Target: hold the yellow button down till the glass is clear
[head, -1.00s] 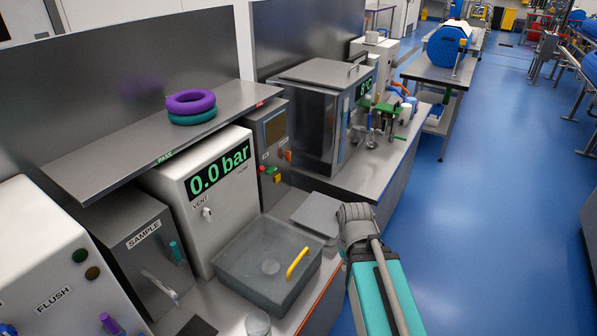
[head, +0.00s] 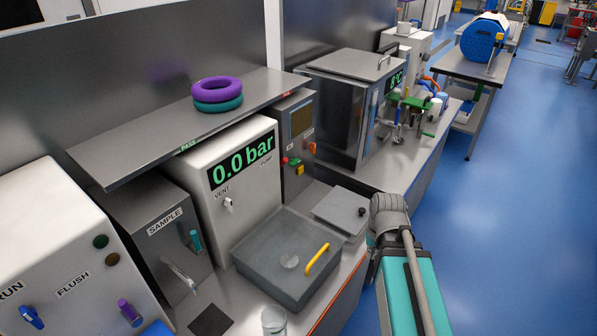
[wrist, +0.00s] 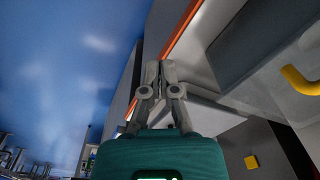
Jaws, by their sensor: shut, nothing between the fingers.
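A yellow button (head: 300,169) sits on the front of a grey cabinet with a dark screen, beside a red and a green one. My gripper (wrist: 161,66) is shut and empty, pointing along the orange bench edge, apart from the button. A clear glass vessel (head: 274,321) stands at the bench's front edge, cut off by the frame. I cannot tell whether this is the task's glass or whether it is clear.
A grey lidded tub with a yellow handle (head: 317,260) lies on the bench, left of my arm. A white unit (head: 235,175) reads 0.0 bar. A shelf (head: 150,140) with two rings overhangs. A FLUSH panel (head: 60,270) stands left. Blue floor at right is free.

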